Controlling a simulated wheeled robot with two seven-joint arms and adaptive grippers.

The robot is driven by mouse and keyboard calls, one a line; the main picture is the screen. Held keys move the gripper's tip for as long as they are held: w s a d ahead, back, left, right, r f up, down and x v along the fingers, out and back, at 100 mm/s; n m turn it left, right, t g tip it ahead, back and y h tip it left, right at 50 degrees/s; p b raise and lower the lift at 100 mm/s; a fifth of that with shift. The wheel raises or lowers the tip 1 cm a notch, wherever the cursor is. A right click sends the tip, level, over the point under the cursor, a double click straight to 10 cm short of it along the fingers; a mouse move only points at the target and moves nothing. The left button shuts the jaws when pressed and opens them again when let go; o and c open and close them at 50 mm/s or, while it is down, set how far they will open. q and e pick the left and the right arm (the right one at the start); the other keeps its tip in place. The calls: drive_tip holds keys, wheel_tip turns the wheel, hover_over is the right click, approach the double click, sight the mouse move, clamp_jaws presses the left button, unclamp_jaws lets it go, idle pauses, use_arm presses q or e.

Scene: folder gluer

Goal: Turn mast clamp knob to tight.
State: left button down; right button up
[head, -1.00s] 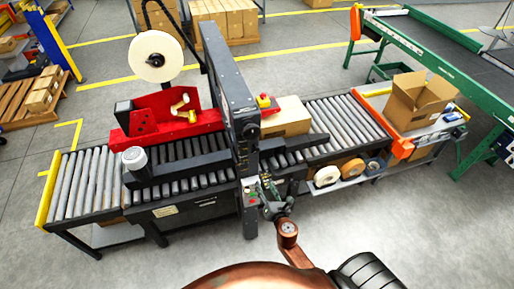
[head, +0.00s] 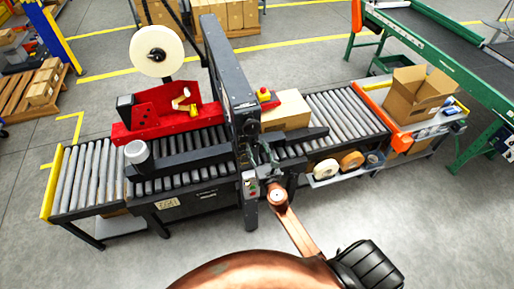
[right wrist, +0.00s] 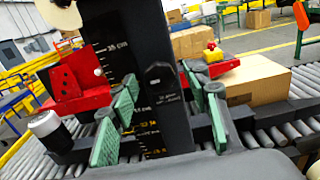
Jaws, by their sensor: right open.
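The mast clamp knob (right wrist: 160,76) is a dark knob on the front face of the black mast (right wrist: 128,50) in the right wrist view. A printed scale with white and yellow marks runs down the mast beside it. My right gripper (right wrist: 161,112) is open, its green-padded fingers to the left and right of the knob and apart from it. Nothing is between the pads except the view of the mast. In the head view the right gripper (head: 264,158) is at the near side of the mast (head: 228,75), and the knob is too small to make out clearly. My left gripper is not in view.
A red tape head unit (head: 160,117) and a roller conveyor (head: 90,180) lie left of the mast. A carton (head: 287,112) sits on the rollers to the right. Tape rolls (head: 327,168) rest on a low shelf. The floor in front is clear.

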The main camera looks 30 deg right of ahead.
drive_tip(key=shift+c, duration=0.4)
drive_tip(key=c, duration=1.1)
drive_tip(key=shift+m, duration=0.3)
drive_tip(key=m+b, duration=0.1)
drive_tip(key=m, duration=0.2)
drive_tip(key=shift+a+m, duration=0.1)
drive_tip(key=shift+m, duration=0.3)
drive_tip(key=m+b, duration=0.1)
drive_tip(key=m, duration=0.3)
drive_tip(key=shift+m+b, duration=0.3)
drive_tip(key=m, duration=0.4)
drive_tip(key=shift+b, duration=0.4)
drive_tip(key=m, duration=0.4)
drive_tip(key=shift+m, duration=0.3)
drive_tip(key=shift+o, duration=0.2)
